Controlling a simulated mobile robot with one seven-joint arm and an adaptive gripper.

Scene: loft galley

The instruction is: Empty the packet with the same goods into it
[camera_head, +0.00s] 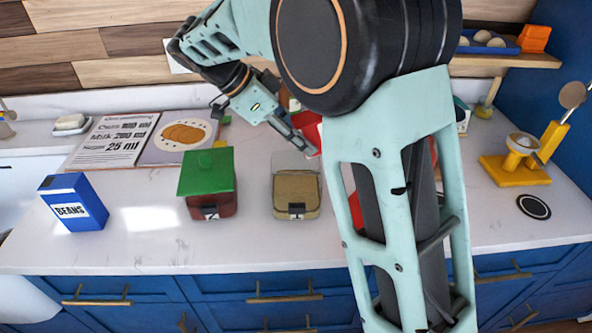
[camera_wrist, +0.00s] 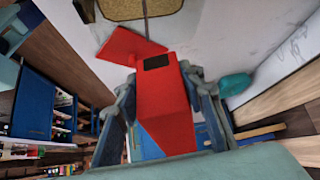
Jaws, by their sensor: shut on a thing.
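My gripper (camera_head: 303,143) is shut on a red packet (camera_wrist: 165,105) with a dark label patch. The packet (camera_head: 308,126) is partly hidden by the arm in the head view. A canister (camera_head: 297,208) with a tan top and a front latch stands just in front of the gripper; a pale panel rises behind it. Its tan inside or top shows at the upper edge of the wrist view (camera_wrist: 140,8). A dark red canister (camera_head: 209,206) with a green lid (camera_head: 206,172) stands to its left. A blue packet marked BEANS (camera_head: 73,203) stands far left.
My arm hides the counter right of centre, with red parts (camera_head: 356,212) showing beside it. An open recipe book (camera_head: 140,138) lies behind. A yellow stand (camera_head: 515,168) and a black disc (camera_head: 533,206) are at right. The front left counter is clear.

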